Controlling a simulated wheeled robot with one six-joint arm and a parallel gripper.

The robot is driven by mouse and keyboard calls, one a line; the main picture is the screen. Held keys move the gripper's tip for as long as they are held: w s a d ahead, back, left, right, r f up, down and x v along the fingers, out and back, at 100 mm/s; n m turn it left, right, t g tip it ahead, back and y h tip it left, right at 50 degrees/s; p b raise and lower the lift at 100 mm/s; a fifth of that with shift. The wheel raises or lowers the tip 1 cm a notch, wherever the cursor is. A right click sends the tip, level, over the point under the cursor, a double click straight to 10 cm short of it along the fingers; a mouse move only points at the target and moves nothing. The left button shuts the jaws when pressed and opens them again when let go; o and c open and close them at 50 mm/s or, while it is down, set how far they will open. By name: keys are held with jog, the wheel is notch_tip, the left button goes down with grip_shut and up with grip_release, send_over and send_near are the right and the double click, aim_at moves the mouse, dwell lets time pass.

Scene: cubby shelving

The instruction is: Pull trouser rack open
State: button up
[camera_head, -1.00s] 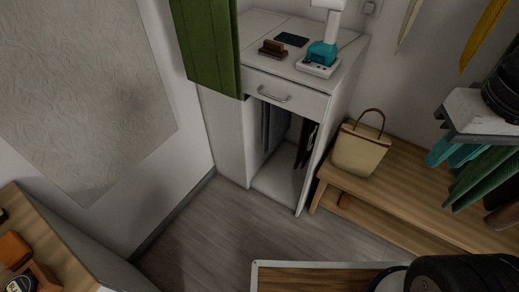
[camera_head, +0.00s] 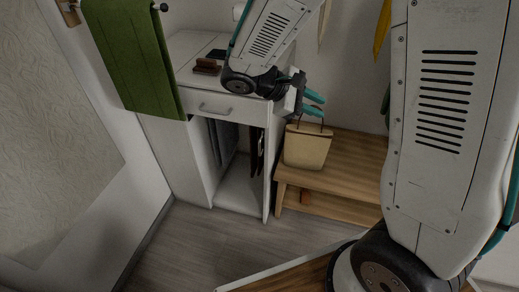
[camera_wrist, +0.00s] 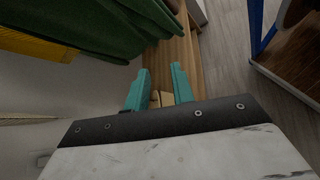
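The trouser rack is inside the open lower bay of the white cabinet (camera_head: 240,190), under a drawer with a metal handle (camera_head: 216,110). Dark and grey trousers (camera_head: 222,143) hang in the bay; the rack's own frame is hidden in shadow. My gripper (camera_head: 315,104) is to the right of the cabinet, above the bench and bag. In the wrist view my gripper (camera_wrist: 159,82) shows two teal fingers apart, with nothing held between them. The cabinet is not clearly seen in the wrist view.
A beige handbag (camera_head: 306,146) stands on the wooden bench (camera_head: 345,165) right of the cabinet. A green cloth (camera_head: 135,60) hangs at the left. Floor before the cabinet is clear.

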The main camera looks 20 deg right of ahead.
jog(key=w+a+f+n+t+h, duration=0.3)
jog(key=w+a+f+n+h, duration=0.15)
jog(key=w+f, duration=0.4)
jog(key=n+t+y, duration=0.3)
jog(key=n+t, duration=0.9)
jog(key=n, duration=0.1)
send_near(260, 154)
notch_tip(260, 154, up, 3)
jog(key=w+d, duration=0.2)
jog(key=w, duration=0.1)
jog(key=x, duration=0.6)
jog(key=shift+w+d+f, duration=0.15)
jog(key=shift+d+f, duration=0.1)
jog(key=shift+d, duration=0.2)
grip_shut()
